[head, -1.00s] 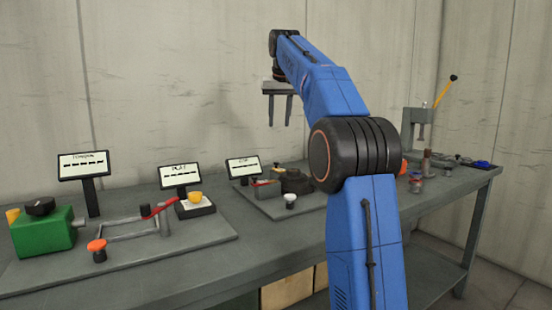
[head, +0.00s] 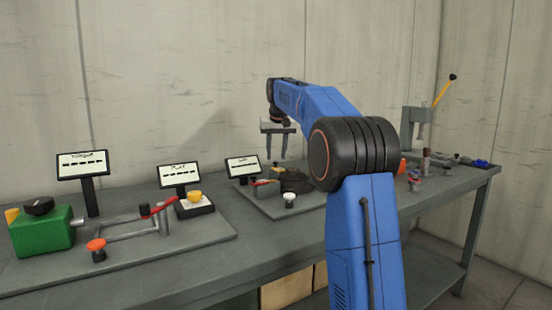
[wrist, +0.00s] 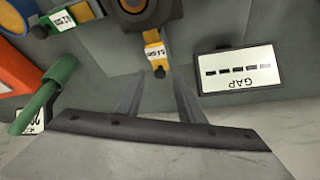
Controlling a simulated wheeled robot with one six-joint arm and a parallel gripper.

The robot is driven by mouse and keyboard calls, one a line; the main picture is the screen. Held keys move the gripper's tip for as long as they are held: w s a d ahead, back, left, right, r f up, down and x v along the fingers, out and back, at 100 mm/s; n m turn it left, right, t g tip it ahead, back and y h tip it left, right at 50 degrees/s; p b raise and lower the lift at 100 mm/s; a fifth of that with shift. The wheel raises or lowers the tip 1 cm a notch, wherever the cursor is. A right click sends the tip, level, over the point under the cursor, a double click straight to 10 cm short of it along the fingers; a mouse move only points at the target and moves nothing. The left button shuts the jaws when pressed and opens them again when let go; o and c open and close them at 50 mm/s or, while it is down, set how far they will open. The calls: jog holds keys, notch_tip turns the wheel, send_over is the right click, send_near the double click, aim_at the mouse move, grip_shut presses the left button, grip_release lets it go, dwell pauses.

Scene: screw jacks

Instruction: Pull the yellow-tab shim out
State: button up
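The yellow-tab shim (wrist: 154,52) shows in the wrist view with a white label and a dark knob at its near end. Its far end goes into a dark block (wrist: 148,18) with an orange round part. My gripper (wrist: 159,80) is open and empty, its fingertips on either side of the knob in the picture; I cannot tell the height between them. In the head view my gripper (head: 277,156) hangs fingers down above the dark round jack (head: 295,181).
A GAP display (wrist: 238,70) stands close right of the fingers in the wrist view. A green-tab shim (wrist: 66,18) and a green bent handle (wrist: 45,95) are at left. In the head view, a green box (head: 42,232) with a crank is at the bench's left; a press (head: 416,125) stands right.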

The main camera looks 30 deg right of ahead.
jog(key=shift+x, duration=1.15)
grip_shut()
jog(key=shift+w+r, duration=0.1)
jog(key=shift+w, duration=1.8)
grip_release()
jog(key=v, duration=1.7)
